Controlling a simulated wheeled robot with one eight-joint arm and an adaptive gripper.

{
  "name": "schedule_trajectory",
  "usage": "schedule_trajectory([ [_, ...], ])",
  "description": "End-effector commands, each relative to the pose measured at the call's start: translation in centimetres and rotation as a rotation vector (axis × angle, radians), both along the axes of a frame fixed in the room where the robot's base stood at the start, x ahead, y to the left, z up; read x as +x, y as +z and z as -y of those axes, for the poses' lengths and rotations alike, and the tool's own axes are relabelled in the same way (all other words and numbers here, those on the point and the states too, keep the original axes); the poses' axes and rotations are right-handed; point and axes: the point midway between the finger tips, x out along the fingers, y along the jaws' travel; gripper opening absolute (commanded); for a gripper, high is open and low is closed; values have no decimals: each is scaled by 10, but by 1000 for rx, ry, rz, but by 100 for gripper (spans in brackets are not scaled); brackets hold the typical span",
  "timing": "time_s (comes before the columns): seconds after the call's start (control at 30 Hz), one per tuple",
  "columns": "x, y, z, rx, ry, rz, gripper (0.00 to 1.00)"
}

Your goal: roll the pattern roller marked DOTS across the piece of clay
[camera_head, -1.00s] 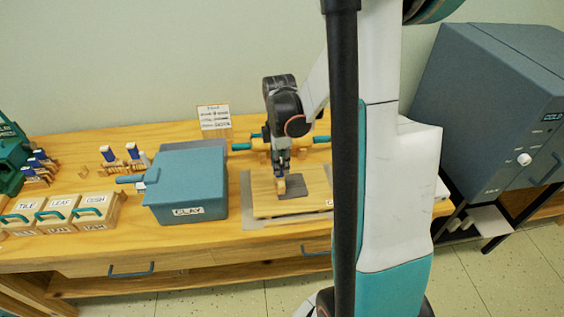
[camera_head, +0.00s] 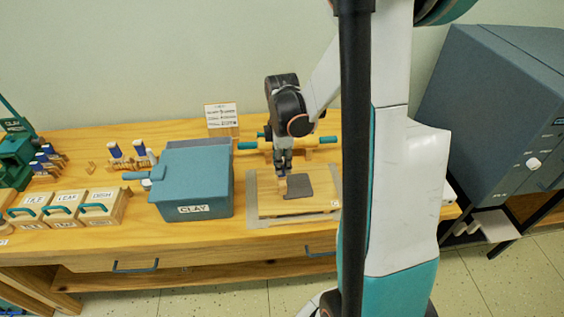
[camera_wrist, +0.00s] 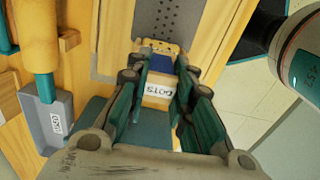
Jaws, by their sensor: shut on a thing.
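The grey clay (camera_head: 302,186) lies flat on a wooden board (camera_head: 300,207) on the worktable. In the wrist view the clay (camera_wrist: 165,14) shows a band of small dark dots. My gripper (camera_head: 283,172) points down at the clay's left edge. In the wrist view my gripper (camera_wrist: 159,88) is shut on the roller marked DOTS (camera_wrist: 158,91), a wooden piece with a white label and a blue part. The roller is low, at the clay's near end in the wrist view. Its underside is hidden, so contact cannot be told.
A blue CLAY box (camera_head: 195,185) stands close left of the board. A rolling pin with teal handles (camera_head: 325,141) lies behind it. TILE, LEAF and other labelled boxes (camera_head: 62,208) stand further left. A kiln (camera_head: 490,110) is at right. My arm hides the table's right part.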

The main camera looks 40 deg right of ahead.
Motion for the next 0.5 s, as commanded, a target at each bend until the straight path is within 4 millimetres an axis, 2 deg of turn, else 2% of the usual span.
schedule_trajectory([
  [0.17, 0, 9, 0, 0, 0, 0, 0],
  [0.5, 0, 40, 0, 0, 0, 0, 0],
])
